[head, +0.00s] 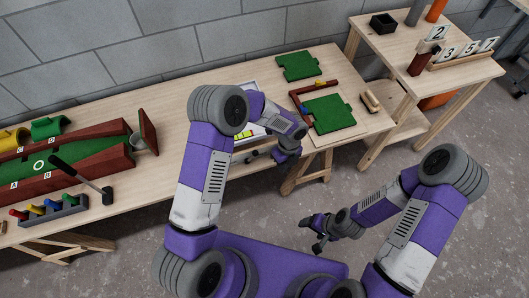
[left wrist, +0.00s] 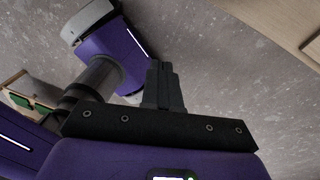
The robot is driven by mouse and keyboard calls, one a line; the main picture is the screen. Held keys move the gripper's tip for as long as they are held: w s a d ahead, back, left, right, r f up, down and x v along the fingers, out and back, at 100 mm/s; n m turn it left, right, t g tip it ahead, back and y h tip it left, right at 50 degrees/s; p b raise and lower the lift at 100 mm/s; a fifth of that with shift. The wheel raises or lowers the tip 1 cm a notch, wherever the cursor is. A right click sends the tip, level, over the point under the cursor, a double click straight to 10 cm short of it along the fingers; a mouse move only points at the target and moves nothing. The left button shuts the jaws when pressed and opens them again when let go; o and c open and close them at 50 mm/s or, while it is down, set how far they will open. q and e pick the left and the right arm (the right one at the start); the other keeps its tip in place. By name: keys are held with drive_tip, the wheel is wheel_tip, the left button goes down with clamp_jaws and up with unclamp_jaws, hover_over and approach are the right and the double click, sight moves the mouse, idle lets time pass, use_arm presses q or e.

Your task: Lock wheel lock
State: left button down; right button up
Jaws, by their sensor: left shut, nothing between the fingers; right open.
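My left gripper (head: 254,155) is by the front edge of the long wooden workbench (head: 197,150), partly hidden by my own wrist in the head view. In the left wrist view its fingers (left wrist: 161,85) are together, with nothing between them, against grey floor. My right gripper (head: 311,235) is open and empty over the floor, in front of the bench.
The bench holds a green board with dark red rails (head: 75,165), a black-handled mallet (head: 82,180), a rack of coloured pegs (head: 50,211) and green puzzle-shaped panels (head: 328,113). A smaller table (head: 400,60) with number cards stands at right. The grey floor (head: 400,145) between is clear.

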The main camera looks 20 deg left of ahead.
use_arm(q)
drive_tip(key=w+r+m+t+y, duration=0.1)
drive_tip(key=w+r+m+y, duration=0.2)
drive_tip(key=w+r+m, duration=0.3)
drive_tip(key=shift+w+a+r+m+y+b, duration=0.15)
drive_tip(key=shift+a+r+m+y+b, duration=0.25)
drive_tip(key=shift+r+m, duration=0.25)
drive_tip(key=shift+f, duration=0.15)
drive_tip(key=b, duration=0.3)
approach(252, 156)
drive_tip(key=d+f, duration=0.2)
drive_tip(key=w+d+f, duration=0.1)
drive_tip(key=d+f, duration=0.2)
drive_tip(key=shift+f, duration=0.3)
drive_tip(key=a, duration=0.3)
drive_tip(key=shift+s+a, duration=0.1)
drive_tip(key=shift+a, duration=0.45)
drive_tip(key=shift+r+t+h, duration=0.2)
drive_tip(key=shift+t+h, duration=0.1)
